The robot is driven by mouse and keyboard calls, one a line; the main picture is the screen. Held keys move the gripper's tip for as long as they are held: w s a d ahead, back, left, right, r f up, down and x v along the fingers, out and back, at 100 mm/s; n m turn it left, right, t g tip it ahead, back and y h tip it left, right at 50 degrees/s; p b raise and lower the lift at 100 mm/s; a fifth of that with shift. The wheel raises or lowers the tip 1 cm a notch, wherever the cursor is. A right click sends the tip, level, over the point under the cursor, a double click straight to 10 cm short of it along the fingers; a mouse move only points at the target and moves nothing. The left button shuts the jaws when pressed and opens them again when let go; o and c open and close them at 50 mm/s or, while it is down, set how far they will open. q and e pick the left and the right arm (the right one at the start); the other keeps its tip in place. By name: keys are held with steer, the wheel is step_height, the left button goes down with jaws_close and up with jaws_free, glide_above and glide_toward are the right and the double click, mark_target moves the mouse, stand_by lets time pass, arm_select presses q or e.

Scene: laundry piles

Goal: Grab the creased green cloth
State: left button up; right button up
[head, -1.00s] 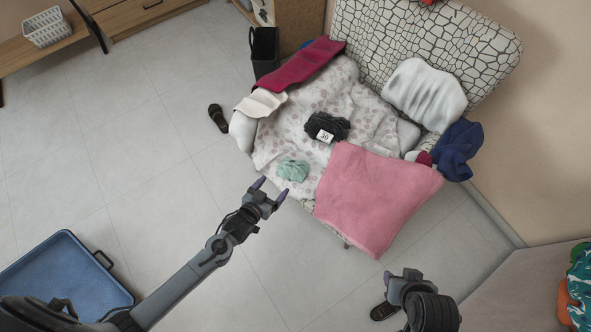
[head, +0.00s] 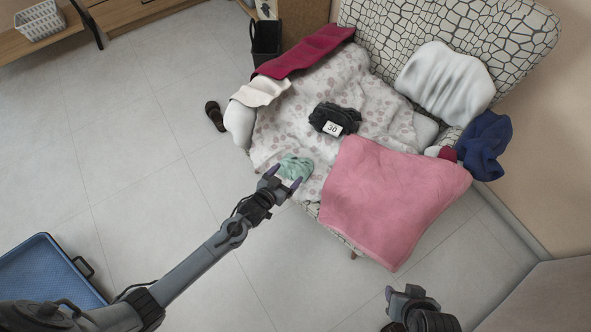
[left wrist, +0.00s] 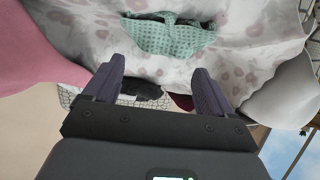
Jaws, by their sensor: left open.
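The creased green cloth (head: 295,167) lies crumpled on the spotted sheet at the front left of the sofa. In the left wrist view the green cloth (left wrist: 170,36) shows a waffle texture, ahead of the fingers. My left gripper (head: 284,178) is open and empty, right by the near edge of the cloth in the head view. Its fingers also show in the left wrist view (left wrist: 160,85), with nothing between them. I cannot tell whether they touch the cloth. My right gripper (head: 400,292) is low at the right; its jaws are unclear.
A pink towel (head: 390,195) hangs over the sofa front, right of the cloth. A black bundle with a "30" tag (head: 334,119) lies behind. White (head: 260,92) and crimson (head: 305,50) cloths lie on the left arm. A blue tray (head: 45,270) is on the floor.

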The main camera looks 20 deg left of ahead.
mark_target(294, 165)
arm_select(q)
steer(key=shift+w+f+b, duration=0.25)
steer(key=shift+w+b, duration=0.1)
steer(key=b+x, duration=0.2)
steer(key=x, duration=0.2)
steer(key=shift+w+a+b, duration=0.15)
steer(key=shift+a+b, duration=0.05)
steer(key=shift+b, duration=0.15)
steer(key=shift+w, duration=0.25)
steer(key=shift+s, duration=0.1)
steer(key=c, duration=1.1)
